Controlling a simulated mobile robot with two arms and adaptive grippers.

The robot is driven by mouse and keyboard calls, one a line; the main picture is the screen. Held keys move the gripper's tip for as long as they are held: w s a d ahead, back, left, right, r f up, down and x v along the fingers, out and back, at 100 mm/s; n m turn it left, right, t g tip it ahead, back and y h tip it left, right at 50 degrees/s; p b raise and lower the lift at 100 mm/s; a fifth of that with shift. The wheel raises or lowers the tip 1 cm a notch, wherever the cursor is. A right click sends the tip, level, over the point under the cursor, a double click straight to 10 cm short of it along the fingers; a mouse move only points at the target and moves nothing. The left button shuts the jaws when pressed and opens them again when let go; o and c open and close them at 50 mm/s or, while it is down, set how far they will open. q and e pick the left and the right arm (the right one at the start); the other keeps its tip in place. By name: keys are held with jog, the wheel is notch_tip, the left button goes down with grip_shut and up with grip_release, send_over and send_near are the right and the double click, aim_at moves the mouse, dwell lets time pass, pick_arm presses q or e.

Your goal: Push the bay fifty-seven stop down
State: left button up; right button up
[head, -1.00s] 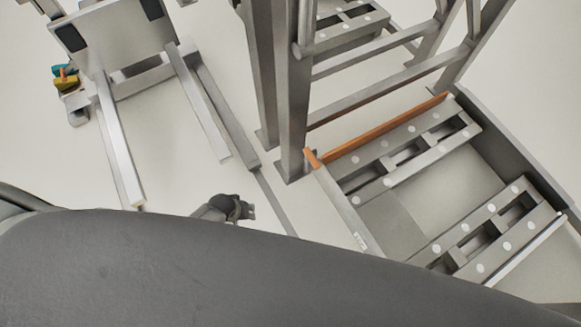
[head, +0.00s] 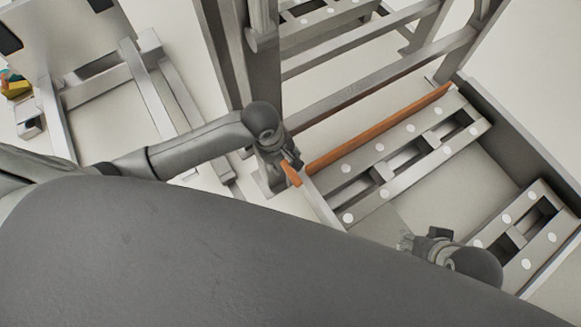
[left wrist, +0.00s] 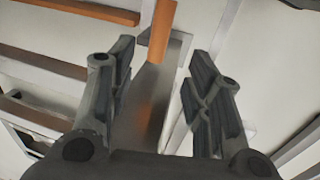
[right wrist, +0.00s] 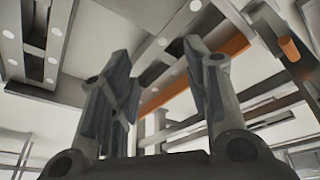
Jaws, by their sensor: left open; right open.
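My left gripper (head: 295,161) is open beside that handle. In the left wrist view, the handle (left wrist: 161,32) lies ahead, between the open fingers (left wrist: 160,72) but beyond their tips; I see no contact. My right gripper (head: 405,242) is open and empty above the bay. In the right wrist view, its fingers (right wrist: 155,65) are apart, with the orange bar (right wrist: 185,83) and handle (right wrist: 289,48) beyond.
Grey roller tracks (head: 418,152) with white rollers fill the bay at the right. A grey rack post (head: 228,60) and crossbars stand just behind the left gripper. A pallet-truck-like frame (head: 152,75) stands at upper left. Pale floor is open between them.

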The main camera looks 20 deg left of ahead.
aim_at(289, 170)
pick_arm(q)
jog(key=f, duration=0.1)
jog(key=f+b, duration=0.1)
jog(key=f, duration=0.1)
jog(key=w+f+b, duration=0.1)
jog(key=f, duration=0.1)
jog(key=shift+d+f, duration=0.25)
jog(key=shift+d, duration=0.05)
jog(key=f, duration=0.1)
jog(key=f+b, duration=0.1)
jog(key=f, duration=0.1)
jog(key=f+b, duration=0.1)
jog(key=shift+w+d+f, duration=0.15)
jog(key=shift+w+d, duration=0.1)
jog(key=shift+w, duration=0.05)
jog(key=shift+f, duration=0.2)
pick_arm(e)
jog(key=w+a+r+t+y, duration=0.1)
jog(key=w+a+r+t, duration=0.2)
jog(key=w+r+t, duration=0.2)
jog(key=w+a+r+t+y, duration=0.2)
jog(key=w+r+t, duration=0.4)
jog(key=w, duration=0.4)
jog(key=shift+w+a+r+n, duration=0.3)
jog(key=shift+w+a+r, duration=0.1)
jog(key=shift+a, duration=0.05)
pick_arm(q)
jog(key=shift+c, duration=0.2)
grip_shut()
